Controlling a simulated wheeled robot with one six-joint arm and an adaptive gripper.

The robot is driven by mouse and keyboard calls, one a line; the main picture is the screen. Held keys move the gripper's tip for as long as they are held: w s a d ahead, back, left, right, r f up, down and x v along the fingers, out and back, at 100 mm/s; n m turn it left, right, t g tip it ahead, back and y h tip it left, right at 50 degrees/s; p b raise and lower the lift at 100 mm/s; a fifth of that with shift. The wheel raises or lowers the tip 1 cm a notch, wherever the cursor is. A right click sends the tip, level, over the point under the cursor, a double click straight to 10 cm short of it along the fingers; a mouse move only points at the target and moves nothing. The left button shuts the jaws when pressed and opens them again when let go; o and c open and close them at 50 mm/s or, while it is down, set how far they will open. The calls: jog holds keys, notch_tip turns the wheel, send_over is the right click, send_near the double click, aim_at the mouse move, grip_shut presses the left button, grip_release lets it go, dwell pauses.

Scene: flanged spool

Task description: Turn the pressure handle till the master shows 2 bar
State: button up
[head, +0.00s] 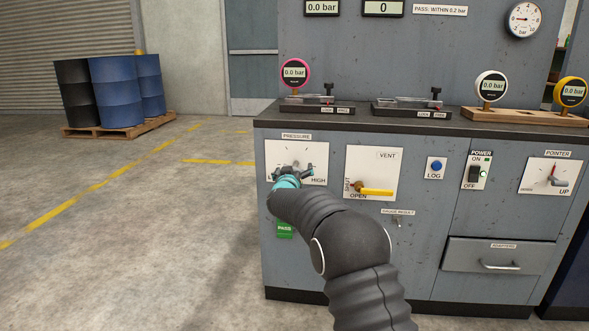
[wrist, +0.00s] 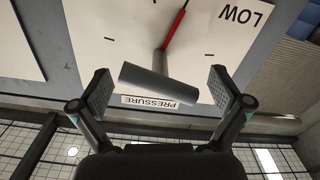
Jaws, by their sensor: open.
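The pressure handle is a grey T-bar (wrist: 158,85) on a white dial plate (head: 314,150) marked PRESSURE, at the left of the bench front. In the wrist view its red pointer (wrist: 175,27) points toward the LOW side. My gripper (wrist: 157,79) is open, with one finger beyond each end of the bar and gaps visible at both. In the head view my gripper (head: 292,172) covers part of the plate. No gauge is visibly labelled master. Pink (head: 294,73), white (head: 490,86) and yellow (head: 571,92) gauges read 0.0 bar. A round needle dial (head: 522,20) hangs at upper right.
Right of the pressure plate are the vent plate with a yellow lever (head: 376,191), the blue LOG button (head: 436,166), the power switch (head: 474,174) and the pointer knob (head: 557,181). A drawer (head: 500,256) is below. Floor to the left is clear up to the barrels (head: 117,92).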

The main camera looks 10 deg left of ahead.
jog(key=shift+w, duration=0.45)
